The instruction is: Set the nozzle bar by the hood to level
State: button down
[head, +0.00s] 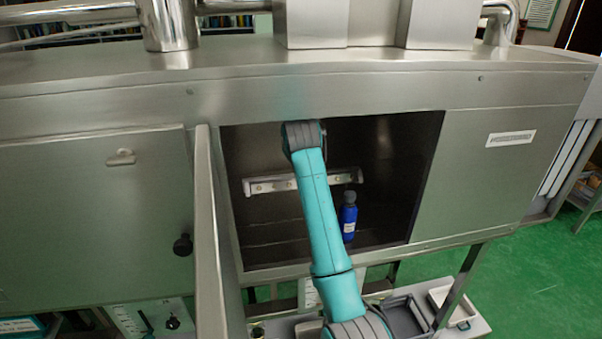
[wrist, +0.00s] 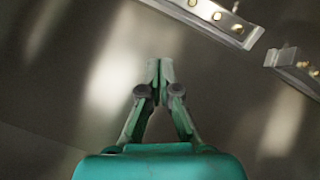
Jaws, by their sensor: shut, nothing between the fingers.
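The nozzle bar (head: 271,186) is a pale metal strip with small round brass-coloured nozzles, inside the open steel hood (head: 80,205). My arm crosses in front of its middle in the head view. Its line rises slightly to the right there, but I cannot tell if it is truly tilted. In the wrist view, a bar piece with nozzles (wrist: 215,14) runs along the upper right, and a second piece (wrist: 297,69) lies past a gap. My gripper (wrist: 160,66) is shut and empty, apart from both pieces. In the head view it is hidden behind my wrist.
A blue bottle (head: 348,216) stands inside the hood, right of my arm. An open door (head: 210,220) stands out edge-on at the opening's left side. Grey trays (head: 405,316) sit below the opening. Green floor (head: 530,275) is clear at the right.

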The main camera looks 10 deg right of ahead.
jog(key=shift+w+d+f, duration=0.5)
jog(key=shift+w+f, duration=0.5)
jog(key=shift+f, duration=0.6)
jog(key=shift+w+d+f, duration=0.5)
jog(key=shift+w+f, duration=0.45)
jog(key=shift+f, duration=0.65)
jog(key=shift+w+d+f, duration=0.5)
jog(key=shift+w+f, duration=0.5)
jog(key=shift+f, duration=0.6)
